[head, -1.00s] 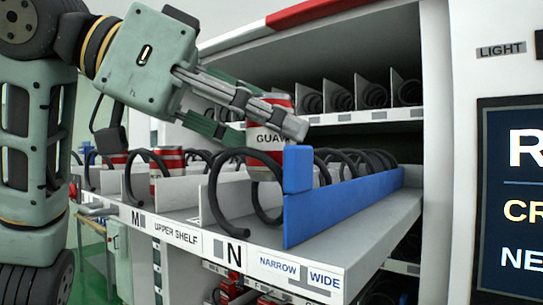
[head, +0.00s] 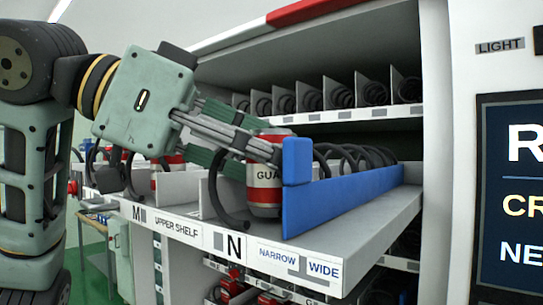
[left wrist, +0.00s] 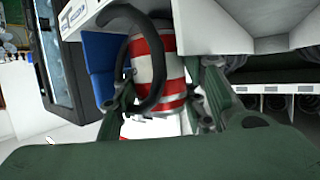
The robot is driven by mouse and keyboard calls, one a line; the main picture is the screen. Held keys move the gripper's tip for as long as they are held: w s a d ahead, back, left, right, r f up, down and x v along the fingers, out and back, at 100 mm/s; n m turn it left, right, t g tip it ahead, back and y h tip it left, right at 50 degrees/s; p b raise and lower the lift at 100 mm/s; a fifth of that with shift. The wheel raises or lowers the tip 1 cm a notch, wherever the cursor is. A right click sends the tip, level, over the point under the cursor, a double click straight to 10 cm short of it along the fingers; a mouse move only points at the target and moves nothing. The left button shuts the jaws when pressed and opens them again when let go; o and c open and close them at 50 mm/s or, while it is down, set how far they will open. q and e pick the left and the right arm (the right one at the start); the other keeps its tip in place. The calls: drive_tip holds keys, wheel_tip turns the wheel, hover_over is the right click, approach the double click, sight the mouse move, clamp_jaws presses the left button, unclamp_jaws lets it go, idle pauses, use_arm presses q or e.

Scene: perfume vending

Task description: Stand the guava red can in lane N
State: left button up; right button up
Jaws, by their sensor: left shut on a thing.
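The guava red can (head: 264,187), red and white with "GUA" showing, stands about upright in lane N, between the lane's black coil (head: 219,205) and the blue divider (head: 330,197). Whether its base rests on the lane floor is hard to tell. My left gripper (head: 262,152) is shut on the can's upper part. In the left wrist view the can (left wrist: 158,62) sits between the two fingers (left wrist: 162,105), with the coil curving past it. The lane label N (head: 236,246) is on the shelf's front edge. My right gripper is not in view.
Lane M (head: 139,213) lies to the left, with red and white cans (head: 168,172) behind coils. The blue divider's raised front end (head: 297,160) is close to my gripper. The wide lane to its right has a clear floor (head: 352,232). An upper shelf (head: 350,121) spans behind.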

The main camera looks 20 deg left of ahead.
use_arm(q)
drive_tip(key=o, duration=1)
drive_tip(key=shift+d+f, duration=0.1)
drive_tip(key=shift+f, duration=0.2)
drive_tip(key=shift+c, duration=0.2)
drive_tip(key=shift+s, duration=0.1)
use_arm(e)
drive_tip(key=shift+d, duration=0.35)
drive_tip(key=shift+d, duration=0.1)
use_arm(q)
drive_tip(key=shift+r, duration=0.2)
drive_tip(key=shift+r+p, duration=0.5)
drive_tip(key=a, duration=0.1)
drive_tip(key=b, duration=0.1)
drive_tip(key=s+a, duration=0.1)
drive_tip(key=shift+a+r, duration=0.35)
drive_tip(key=shift+r, duration=0.05)
drive_tip(key=b+v, duration=0.1)
drive_tip(key=v, duration=0.8)
drive_tip(key=shift+r+b, duration=0.2)
drive_tip(key=shift+b, duration=0.15)
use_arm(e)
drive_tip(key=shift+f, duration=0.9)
